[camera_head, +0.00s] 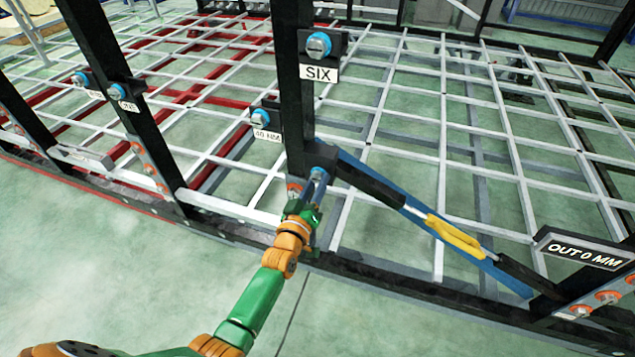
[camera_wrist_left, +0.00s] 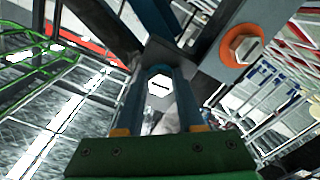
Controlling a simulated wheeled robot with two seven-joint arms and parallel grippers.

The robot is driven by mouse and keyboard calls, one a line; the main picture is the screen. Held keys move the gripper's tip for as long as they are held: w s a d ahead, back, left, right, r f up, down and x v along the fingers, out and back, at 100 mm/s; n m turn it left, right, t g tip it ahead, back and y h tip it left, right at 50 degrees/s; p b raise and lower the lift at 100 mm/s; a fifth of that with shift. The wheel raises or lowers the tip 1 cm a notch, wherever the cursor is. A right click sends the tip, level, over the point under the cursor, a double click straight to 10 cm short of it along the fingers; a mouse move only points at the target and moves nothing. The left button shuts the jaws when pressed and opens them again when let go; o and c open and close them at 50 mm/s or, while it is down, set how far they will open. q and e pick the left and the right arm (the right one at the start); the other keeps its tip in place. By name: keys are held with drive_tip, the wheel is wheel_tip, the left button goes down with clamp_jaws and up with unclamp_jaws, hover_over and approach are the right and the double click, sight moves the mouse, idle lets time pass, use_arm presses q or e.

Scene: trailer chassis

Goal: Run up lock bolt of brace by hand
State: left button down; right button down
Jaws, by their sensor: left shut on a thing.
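The brace (camera_head: 480,263) is a blue diagonal bar with black end pieces and a yellow middle part (camera_head: 453,236). It runs from the foot of the black post marked SIX down to the right. My left gripper (camera_head: 318,180) is at its upper end by the post's foot. In the left wrist view the two fingers (camera_wrist_left: 160,85) sit on either side of the lock bolt, a pale hex head (camera_wrist_left: 159,87) with a dark slot, and are shut on it. The bolt's shank is hidden. In the head view the fingers mostly hide the bolt. My right gripper is not in view.
The black post (camera_head: 293,90) rises close beside my left gripper; an orange bolt (camera_wrist_left: 242,45) shows nearby in the wrist view. A sign reading OUT 0 MM (camera_head: 585,250) stands at the right. The black chassis rail (camera_head: 390,283) runs below; the green floor in front is clear.

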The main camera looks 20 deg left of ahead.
use_arm(q)
drive_tip(key=m, duration=1.2)
drive_tip(key=shift+a+f, duration=0.3)
drive_tip(key=shift+a, duration=0.1)
drive_tip(key=shift+m, duration=0.4)
drive_tip(key=c, duration=1)
unclamp_jaws()
drive_tip(key=o, duration=0.4)
drive_tip(key=shift+s+r, duration=0.1)
drive_tip(key=shift+o, duration=0.4)
drive_tip(key=shift+s+r, duration=0.1)
drive_tip(key=shift+r, duration=0.15)
